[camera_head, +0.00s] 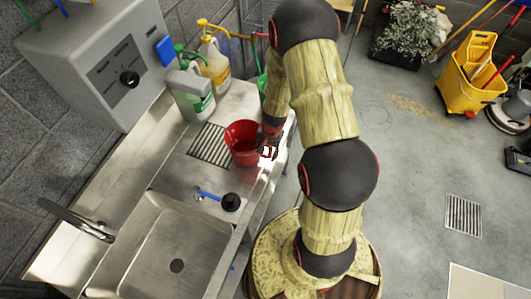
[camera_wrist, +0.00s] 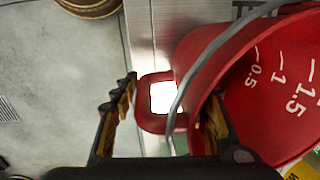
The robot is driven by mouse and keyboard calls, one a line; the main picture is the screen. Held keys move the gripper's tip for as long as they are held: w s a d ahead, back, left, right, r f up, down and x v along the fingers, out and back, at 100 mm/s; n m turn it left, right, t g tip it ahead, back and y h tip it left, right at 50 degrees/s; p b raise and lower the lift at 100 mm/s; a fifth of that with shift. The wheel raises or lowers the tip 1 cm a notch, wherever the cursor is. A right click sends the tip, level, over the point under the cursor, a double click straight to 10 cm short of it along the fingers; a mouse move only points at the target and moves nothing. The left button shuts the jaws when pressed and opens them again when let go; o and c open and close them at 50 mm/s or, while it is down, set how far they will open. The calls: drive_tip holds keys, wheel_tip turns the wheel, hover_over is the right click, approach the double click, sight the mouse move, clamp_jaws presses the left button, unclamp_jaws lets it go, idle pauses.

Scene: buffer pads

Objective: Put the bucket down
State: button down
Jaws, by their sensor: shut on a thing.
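The red bucket (camera_head: 241,146) is over the steel counter, beside the slotted drain. It looks upright, and I cannot tell whether its base touches the counter. My gripper (camera_head: 268,148) is at the bucket's right side. In the wrist view the bucket (camera_wrist: 205,50) fills the right part, with white volume marks inside and a grey wire bail. A red side handle with a bright gap lies between the fingers of my gripper (camera_wrist: 168,95), which is shut on the bucket. The bucket's base is hidden.
The steel counter (camera_head: 170,180) has a slotted drain (camera_head: 210,146), a sink basin (camera_head: 175,250) and a blue-and-black tool (camera_head: 218,198). Spray bottles (camera_head: 192,95) stand behind the bucket. A grey box (camera_head: 100,60) is at the upper left. A yellow mop bucket (camera_head: 468,80) stands on the floor.

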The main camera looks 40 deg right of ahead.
drive_tip(key=shift+f+b, duration=0.35)
drive_tip(key=shift+f, duration=0.05)
drive_tip(key=shift+f, duration=0.1)
drive_tip(key=c, duration=1)
unclamp_jaws()
